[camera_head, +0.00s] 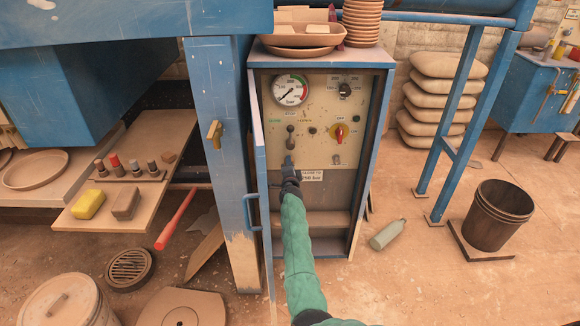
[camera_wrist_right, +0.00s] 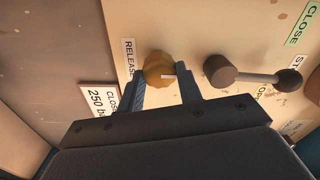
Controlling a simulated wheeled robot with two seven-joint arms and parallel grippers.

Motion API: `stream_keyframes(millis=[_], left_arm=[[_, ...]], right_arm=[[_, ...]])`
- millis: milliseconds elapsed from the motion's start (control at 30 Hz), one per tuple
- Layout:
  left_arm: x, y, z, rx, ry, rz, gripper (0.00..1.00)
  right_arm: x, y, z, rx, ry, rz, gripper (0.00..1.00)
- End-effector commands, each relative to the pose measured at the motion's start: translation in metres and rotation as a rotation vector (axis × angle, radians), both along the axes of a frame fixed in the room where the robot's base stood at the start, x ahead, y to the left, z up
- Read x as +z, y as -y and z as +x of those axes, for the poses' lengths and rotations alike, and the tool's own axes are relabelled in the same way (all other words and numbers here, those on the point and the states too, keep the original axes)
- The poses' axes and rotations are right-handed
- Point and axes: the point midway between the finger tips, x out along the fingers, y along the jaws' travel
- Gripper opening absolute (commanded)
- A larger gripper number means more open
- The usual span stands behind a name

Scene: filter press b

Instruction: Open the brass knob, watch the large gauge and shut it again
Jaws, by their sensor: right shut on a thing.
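The brass knob (camera_wrist_right: 157,66) shows in the right wrist view, beside a RELEASE label, with a pale mark on it. My right gripper (camera_wrist_right: 164,88) is shut on this knob, one finger on each side. In the head view my right gripper (camera_head: 289,163) reaches the lower part of the cream panel and hides the knob. The large gauge (camera_head: 290,91) is at the panel's top left, with a white face, coloured arcs and "bar" on it. Its dark needle seems to slant to the lower left; its reading is too small to tell. My left gripper is not in view.
Next to the knob is a dark lever (camera_wrist_right: 250,76). The open cabinet door (camera_head: 259,170) stands left of my arm. A green bottle (camera_head: 388,234) lies on the floor.

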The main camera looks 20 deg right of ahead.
Motion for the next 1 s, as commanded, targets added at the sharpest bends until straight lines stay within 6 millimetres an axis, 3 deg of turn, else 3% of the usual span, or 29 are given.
stream_keyframes(millis=[33,67,167,567,1000], left_arm=[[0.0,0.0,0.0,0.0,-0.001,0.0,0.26],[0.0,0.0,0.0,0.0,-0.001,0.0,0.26],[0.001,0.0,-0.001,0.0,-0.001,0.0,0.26],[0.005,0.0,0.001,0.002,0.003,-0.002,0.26],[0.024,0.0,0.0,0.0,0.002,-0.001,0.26]], right_arm=[[-0.001,0.001,0.0,-0.001,0.0,0.001,0.12],[-0.001,0.001,0.0,-0.001,-0.001,0.0,0.37],[-0.001,0.001,0.0,-0.001,-0.001,0.0,0.57],[0.001,0.0,0.0,0.0,-0.01,-0.034,0.57],[0.003,-0.001,0.0,0.001,-0.132,-0.464,0.57]])
